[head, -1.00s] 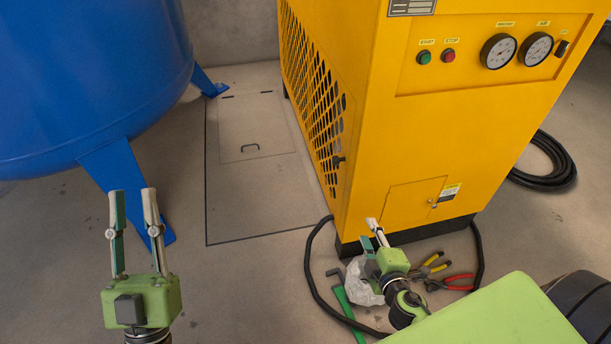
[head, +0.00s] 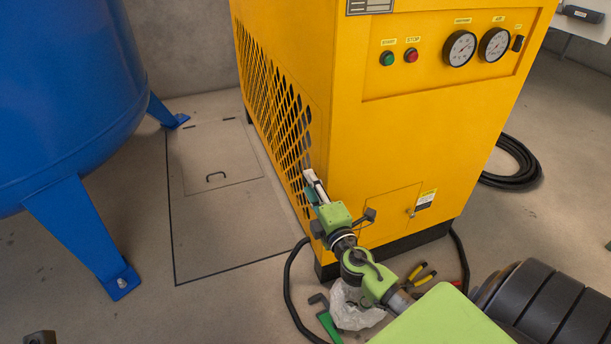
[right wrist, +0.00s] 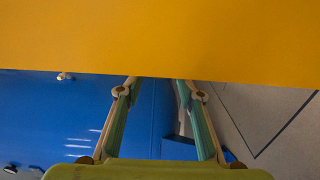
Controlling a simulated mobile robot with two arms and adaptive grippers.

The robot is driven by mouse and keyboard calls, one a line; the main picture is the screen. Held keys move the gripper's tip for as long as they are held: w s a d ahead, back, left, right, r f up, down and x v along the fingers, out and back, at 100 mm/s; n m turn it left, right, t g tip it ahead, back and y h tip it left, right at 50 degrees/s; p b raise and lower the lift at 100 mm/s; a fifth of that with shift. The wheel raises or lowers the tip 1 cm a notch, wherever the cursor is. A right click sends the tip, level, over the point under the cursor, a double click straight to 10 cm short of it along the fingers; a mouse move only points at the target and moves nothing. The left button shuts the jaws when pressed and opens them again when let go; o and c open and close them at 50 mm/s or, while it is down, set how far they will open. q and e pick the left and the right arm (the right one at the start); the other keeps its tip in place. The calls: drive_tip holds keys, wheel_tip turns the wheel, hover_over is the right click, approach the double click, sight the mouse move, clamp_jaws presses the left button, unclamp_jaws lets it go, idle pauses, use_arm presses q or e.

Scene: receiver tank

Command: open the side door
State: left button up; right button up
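The yellow machine (head: 345,130) stands right of centre in the head view. Its left side carries a perforated panel (head: 262,88), which looks flush with the cabinet. My right gripper (head: 314,183) is at the front edge of that side, its fingers pointing up along the panel. In the right wrist view its fingers (right wrist: 154,82) stand apart with nothing seen between them. The yellow sheet hides their tips, so I cannot tell whether they touch the panel or its latch. Of my left gripper, at most a small dark part shows at the lower left edge of the head view.
A blue tank (head: 65,95) on legs stands at the left. A floor hatch (head: 213,165) lies between tank and machine, with free floor around it. A black hose (head: 289,290), a crumpled white bag (head: 352,308) and pliers (head: 420,276) lie before the machine.

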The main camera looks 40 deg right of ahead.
drive_tip(key=x, duration=0.2)
drive_tip(key=shift+w+d, duration=0.1)
drive_tip(key=shift+w, duration=0.25)
drive_tip(key=shift+w+d, duration=0.15)
drive_tip(key=shift+w, duration=0.45)
clamp_jaws()
